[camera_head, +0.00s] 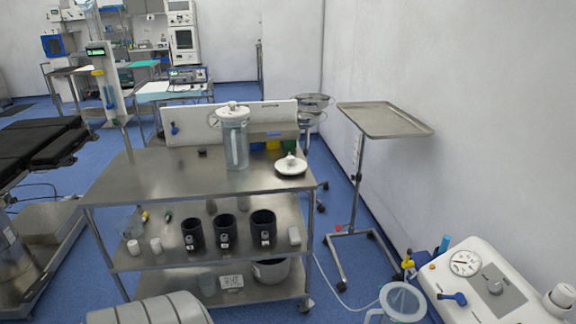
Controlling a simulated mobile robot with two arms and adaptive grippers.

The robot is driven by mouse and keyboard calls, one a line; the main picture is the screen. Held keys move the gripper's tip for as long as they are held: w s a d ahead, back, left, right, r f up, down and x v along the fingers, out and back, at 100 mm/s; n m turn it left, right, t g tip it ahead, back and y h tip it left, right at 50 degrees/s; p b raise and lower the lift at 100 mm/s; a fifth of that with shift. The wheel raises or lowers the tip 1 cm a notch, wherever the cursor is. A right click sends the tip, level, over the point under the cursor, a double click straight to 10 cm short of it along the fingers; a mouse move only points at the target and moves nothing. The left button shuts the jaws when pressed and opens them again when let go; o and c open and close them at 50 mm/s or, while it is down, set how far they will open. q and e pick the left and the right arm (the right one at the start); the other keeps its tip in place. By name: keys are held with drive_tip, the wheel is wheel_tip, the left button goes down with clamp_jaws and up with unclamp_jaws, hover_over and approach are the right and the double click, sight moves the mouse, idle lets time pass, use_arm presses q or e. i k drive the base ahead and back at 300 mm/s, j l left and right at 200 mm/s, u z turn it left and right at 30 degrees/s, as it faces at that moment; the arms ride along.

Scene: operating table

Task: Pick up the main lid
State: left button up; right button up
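A round white lid (291,168) with a raised knob lies flat on the steel cart's top shelf (155,180), near its right front edge. Left of it stands a tall clear canister (236,145) with a handle. A second white lid (232,112) sits on top of the canister. I cannot tell from the picture which of the two is the main lid. Neither of my grippers is in view.
A small dark piece (202,153) lies on the cart top, whose left part is mostly clear. Black cups (224,228) stand on the middle shelf. A steel tray stand (386,119) is at right, and a white machine with a gauge (465,263) at lower right.

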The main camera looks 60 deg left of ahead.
sight(290, 164)
drive_tip(key=u, duration=1.75)
